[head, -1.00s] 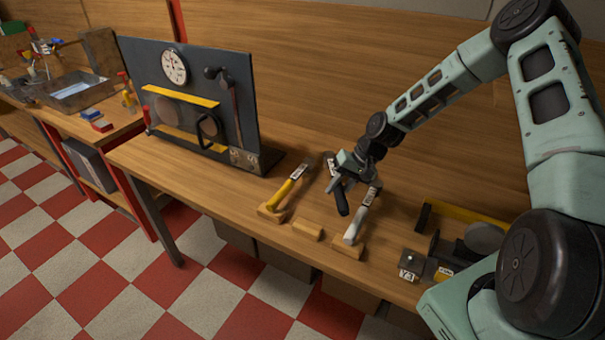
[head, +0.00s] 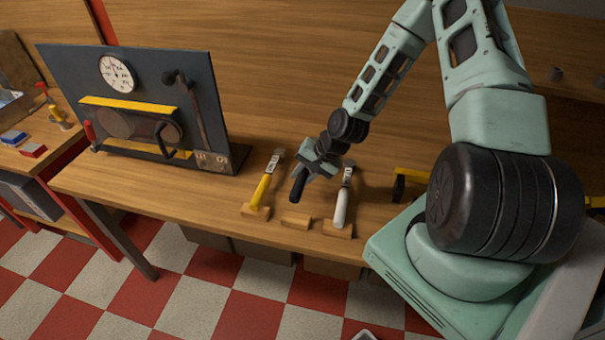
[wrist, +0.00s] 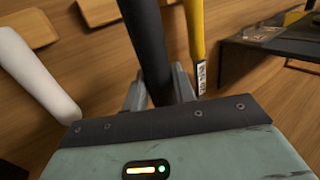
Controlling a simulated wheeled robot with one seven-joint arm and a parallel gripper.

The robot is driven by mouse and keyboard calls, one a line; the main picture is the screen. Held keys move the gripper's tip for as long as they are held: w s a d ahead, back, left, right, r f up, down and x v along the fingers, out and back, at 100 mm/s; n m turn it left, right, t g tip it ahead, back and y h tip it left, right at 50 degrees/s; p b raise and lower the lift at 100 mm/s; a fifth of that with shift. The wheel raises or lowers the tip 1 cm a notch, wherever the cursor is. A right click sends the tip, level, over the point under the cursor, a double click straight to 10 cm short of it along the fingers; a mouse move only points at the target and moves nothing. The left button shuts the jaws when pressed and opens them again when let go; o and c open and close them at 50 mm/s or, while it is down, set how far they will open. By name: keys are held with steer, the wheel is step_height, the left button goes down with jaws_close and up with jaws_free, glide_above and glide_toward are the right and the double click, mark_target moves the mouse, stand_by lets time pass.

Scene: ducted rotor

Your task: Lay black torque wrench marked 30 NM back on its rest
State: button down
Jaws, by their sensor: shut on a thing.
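The black torque wrench (head: 298,185) is held in my gripper (head: 314,171), between a yellow-handled wrench and a white-handled wrench on the bench. In the wrist view, the black handle (wrist: 147,45) runs up between the fingers of my gripper (wrist: 158,92), which are shut on it. Its 30 NM marking is not readable. A bare wooden rest block (head: 296,221) lies in front of the black handle, between the other two wrenches' blocks. The handle's end is above and behind this block, apart from it.
The yellow-handled wrench (head: 263,186) lies left on its block, and the white-handled wrench (head: 342,204) right on its own. A dark upright panel (head: 150,75) with a gauge stands at the left. Bench (head: 110,186) is clear in front of the panel.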

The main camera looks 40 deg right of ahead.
steer(key=shift+f+b, duration=1.95)
steer(key=shift+f, duration=1.35)
steer(key=c, duration=1.1)
jaws_free()
steer(key=shift+o, duration=0.2)
steer(key=v, duration=1.7)
steer(key=shift+r+b, duration=0.3)
steer(key=shift+b, duration=0.15)
